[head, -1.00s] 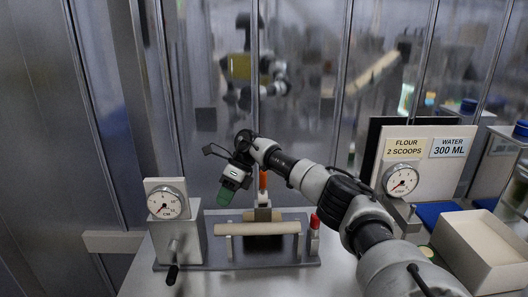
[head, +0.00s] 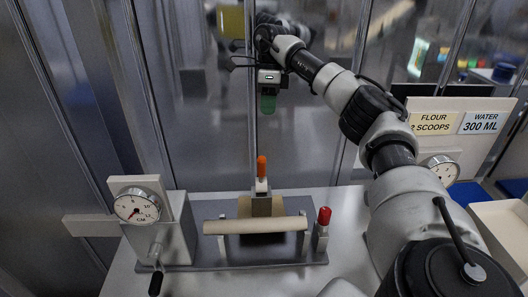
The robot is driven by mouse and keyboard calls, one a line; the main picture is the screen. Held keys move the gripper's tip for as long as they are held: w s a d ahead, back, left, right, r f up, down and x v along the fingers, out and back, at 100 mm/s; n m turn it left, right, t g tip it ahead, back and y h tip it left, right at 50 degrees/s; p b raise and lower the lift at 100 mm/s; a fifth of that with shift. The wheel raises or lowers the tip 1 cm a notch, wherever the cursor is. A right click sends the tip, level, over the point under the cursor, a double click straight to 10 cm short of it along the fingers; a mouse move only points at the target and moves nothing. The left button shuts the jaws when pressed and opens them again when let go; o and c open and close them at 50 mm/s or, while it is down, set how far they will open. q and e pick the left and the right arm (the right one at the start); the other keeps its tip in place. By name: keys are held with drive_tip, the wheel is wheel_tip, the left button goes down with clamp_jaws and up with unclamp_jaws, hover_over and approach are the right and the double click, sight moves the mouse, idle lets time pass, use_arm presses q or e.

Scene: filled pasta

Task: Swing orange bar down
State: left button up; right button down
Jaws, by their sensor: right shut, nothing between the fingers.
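The orange bar (head: 261,165) stands upright on a white mount (head: 261,185) at the back of the grey press-like device. My right gripper (head: 268,104), with green fingers, is shut and empty. It hangs above the orange bar, apart from it, with a clear gap in the picture. A pale roller (head: 255,226) lies across the front of the device. My left gripper is not in view.
A dial gauge with a crank (head: 138,206) stands at the device's left, and a red-capped post (head: 324,216) at its right. A glossy wall stands behind.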

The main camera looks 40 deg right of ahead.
drive_tip(key=p, duration=0.2)
approach(261, 176)
drive_tip(key=w+d+f, duration=0.3)
drive_tip(key=d, duration=0.1)
drive_tip(key=shift+s+a+f+p, duration=0.25)
drive_tip(key=shift+s+a+p, duration=0.25)
drive_tip(key=shift+a, duration=0.05)
drive_tip(key=shift+s+a+f+p, duration=0.3)
drive_tip(key=shift+s+a+p, duration=0.15)
drive_tip(key=shift+s+a, duration=0.1)
drive_tip(key=shift+s+a+f, duration=0.2)
drive_tip(key=shift+s+a, duration=0.1)
drive_tip(key=shift+a, duration=0.15)
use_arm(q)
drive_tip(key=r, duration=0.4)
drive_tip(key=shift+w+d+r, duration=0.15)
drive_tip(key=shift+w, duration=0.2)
use_arm(e)
drive_tip(key=shift+f, duration=0.1)
drive_tip(key=shift+f, duration=0.1)
